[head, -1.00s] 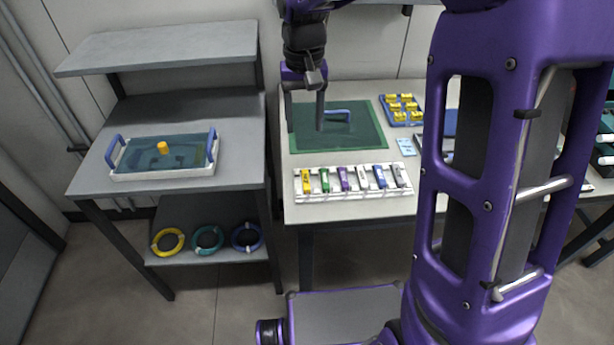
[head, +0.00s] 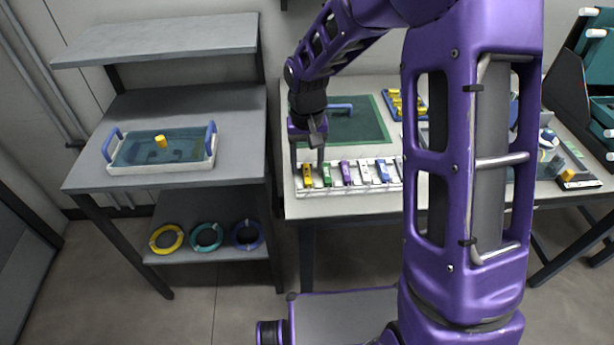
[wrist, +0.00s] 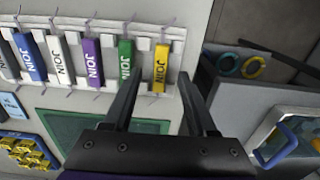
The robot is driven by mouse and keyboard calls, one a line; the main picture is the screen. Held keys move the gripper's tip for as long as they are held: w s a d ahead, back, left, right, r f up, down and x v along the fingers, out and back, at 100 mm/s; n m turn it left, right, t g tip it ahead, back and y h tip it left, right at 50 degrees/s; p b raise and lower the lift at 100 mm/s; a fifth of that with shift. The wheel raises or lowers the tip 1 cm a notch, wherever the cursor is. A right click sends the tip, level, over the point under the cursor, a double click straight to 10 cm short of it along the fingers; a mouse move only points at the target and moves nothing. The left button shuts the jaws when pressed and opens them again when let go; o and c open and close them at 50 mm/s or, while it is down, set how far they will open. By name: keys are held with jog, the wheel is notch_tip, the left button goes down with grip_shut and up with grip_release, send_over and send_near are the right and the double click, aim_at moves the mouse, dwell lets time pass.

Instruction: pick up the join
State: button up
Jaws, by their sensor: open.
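Several joins stand in a row in a white rack (head: 350,191) on the table, each a small coloured bar. The yellow join (head: 307,175) is at the rack's left end in the head view, followed by the green join (head: 327,176), purple join (head: 346,173), white join (head: 365,173) and blue join (head: 382,172). My gripper (head: 308,167) is open over the rack's left end. In the wrist view the yellow join (wrist: 160,66) shows between and beyond the open fingertips, with the green join (wrist: 125,60) just left of the left finger. Contact cannot be told.
A green mat (head: 372,122) lies behind the rack, with a blue-handled item on it. A blue tray of yellow pieces (head: 396,103) is at the back. A side bench holds a blue-handled tray (head: 190,165); coloured coils (head: 207,237) lie on its lower shelf.

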notch_tip(320, 180, down, 2)
grip_shut()
dwell(0.3)
jog(key=shift+r, duration=0.15)
